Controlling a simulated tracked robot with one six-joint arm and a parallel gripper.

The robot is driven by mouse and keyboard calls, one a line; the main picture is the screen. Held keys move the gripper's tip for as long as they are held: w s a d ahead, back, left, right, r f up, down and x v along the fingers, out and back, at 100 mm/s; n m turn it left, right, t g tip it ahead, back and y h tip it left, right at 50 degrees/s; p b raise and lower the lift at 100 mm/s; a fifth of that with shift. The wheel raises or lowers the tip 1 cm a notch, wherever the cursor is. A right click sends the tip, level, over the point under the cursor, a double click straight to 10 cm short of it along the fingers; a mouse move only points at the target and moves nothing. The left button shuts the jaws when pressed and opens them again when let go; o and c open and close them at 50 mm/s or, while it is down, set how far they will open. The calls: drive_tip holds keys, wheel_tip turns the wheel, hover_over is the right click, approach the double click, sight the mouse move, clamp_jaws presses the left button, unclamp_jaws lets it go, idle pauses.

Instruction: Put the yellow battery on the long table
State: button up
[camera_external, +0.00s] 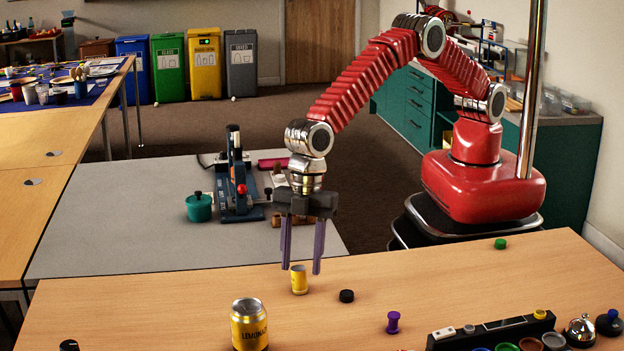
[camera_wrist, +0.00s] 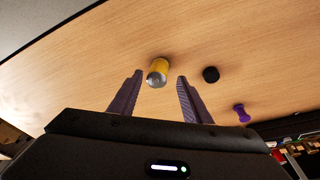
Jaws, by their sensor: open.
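The yellow battery (camera_external: 299,281) is a small yellow cylinder that appears to stand upright on the front wooden table (camera_external: 180,305). In the wrist view the battery (camera_wrist: 160,68) shows a grey end and lies between and just beyond the fingertips. My gripper (camera_external: 301,271) points down over it, open, with one finger on each side. It also shows open in the wrist view (camera_wrist: 159,76), and I see no finger touching the battery. Which table is the long table is not marked; another wooden table (camera_external: 30,215) runs along the left.
A black cap (camera_external: 346,296) lies close right of the battery, with a purple spool (camera_external: 393,322) farther right. A lemonade can (camera_external: 249,325) stands front left. A black tray (camera_external: 490,331) and a bell (camera_external: 580,330) are front right. A grey table (camera_external: 110,235) with tools lies behind.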

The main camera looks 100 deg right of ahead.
drive_tip(key=w+v, duration=0.1)
drive_tip(key=v, duration=0.7)
drive_tip(key=shift+s+r, duration=0.25)
drive_tip(key=shift+s, duration=0.3)
drive_tip(key=shift+d, duration=0.15)
drive_tip(key=s+d+r+m+t, duration=0.1)
drive_tip(key=s+d+r+m, duration=0.3)
drive_tip(key=d+r, duration=0.7)
drive_tip(key=s+d+r+m+t, duration=0.1)
drive_tip(key=s+d+r+m, duration=0.1)
drive_tip(key=s+d+r, duration=0.65)
drive_tip(key=s+d+m+t+h, duration=0.2)
drive_tip(key=s+d+m, duration=0.4)
drive_tip(key=s+d, duration=1.4)
drive_tip(key=shift+s+d+f, duration=0.2)
drive_tip(key=shift+d+f, duration=0.05)
drive_tip(key=shift+d, duration=0.45)
